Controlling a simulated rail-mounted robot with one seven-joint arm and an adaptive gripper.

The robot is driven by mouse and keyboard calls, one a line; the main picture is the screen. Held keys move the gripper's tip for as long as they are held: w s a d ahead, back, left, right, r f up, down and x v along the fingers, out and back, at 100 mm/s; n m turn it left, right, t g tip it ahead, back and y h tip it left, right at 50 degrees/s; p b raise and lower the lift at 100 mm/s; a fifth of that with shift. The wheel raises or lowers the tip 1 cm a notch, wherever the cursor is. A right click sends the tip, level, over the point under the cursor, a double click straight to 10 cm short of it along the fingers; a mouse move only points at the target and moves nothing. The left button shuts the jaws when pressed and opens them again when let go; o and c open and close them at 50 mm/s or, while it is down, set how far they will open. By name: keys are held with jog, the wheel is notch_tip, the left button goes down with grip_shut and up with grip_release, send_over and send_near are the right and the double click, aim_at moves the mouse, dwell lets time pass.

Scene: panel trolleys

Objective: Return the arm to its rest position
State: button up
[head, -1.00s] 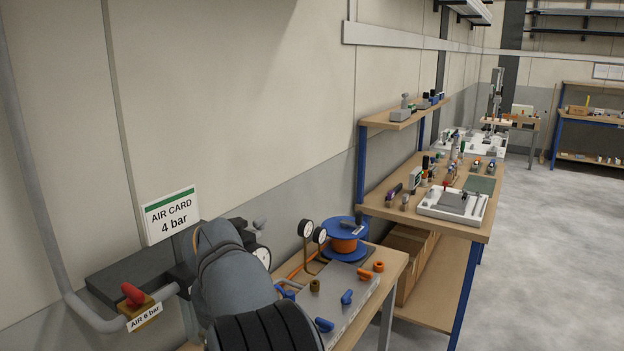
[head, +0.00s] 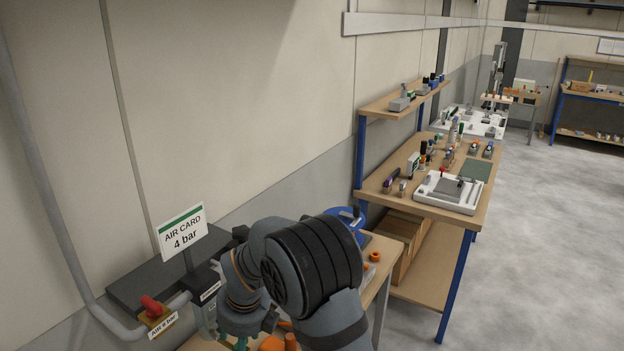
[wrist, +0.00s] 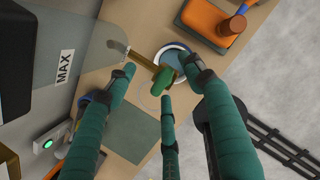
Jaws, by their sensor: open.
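My arm (head: 310,265) bends over the small wooden bench at the lower middle of the head view. My gripper is at the bottom of that view, mostly hidden by the arm. In the wrist view my gripper (wrist: 160,84) has three green-sleeved fingers, spread apart and open. Beyond the fingertips is a brass-coloured bar (wrist: 140,58) with a green part (wrist: 154,98) and a round blue-and-white piece (wrist: 173,58). Whether any finger touches them I cannot tell.
An AIR CARD sign (head: 183,231) and a red-handled valve (head: 152,307) stand left of my arm. A blue reel (head: 345,222) is close behind it. A taller workbench (head: 455,217) with fixtures stands to the right. Floor (head: 550,250) is clear farther right.

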jog(key=n, duration=0.3)
jog(key=shift+w+n+g+y, duration=0.15)
jog(key=shift+n+g+y, duration=0.15)
jog(key=shift+g+y, duration=0.1)
notch_tip(320, 180, up, 7)
jog(key=s+d+n+p, duration=0.1)
jog(key=p, duration=0.3)
jog(key=shift+d+f, duration=0.2)
jog(key=shift+d, duration=0.15)
jog(key=shift+s, duration=0.15)
jog(key=shift+s, duration=0.15)
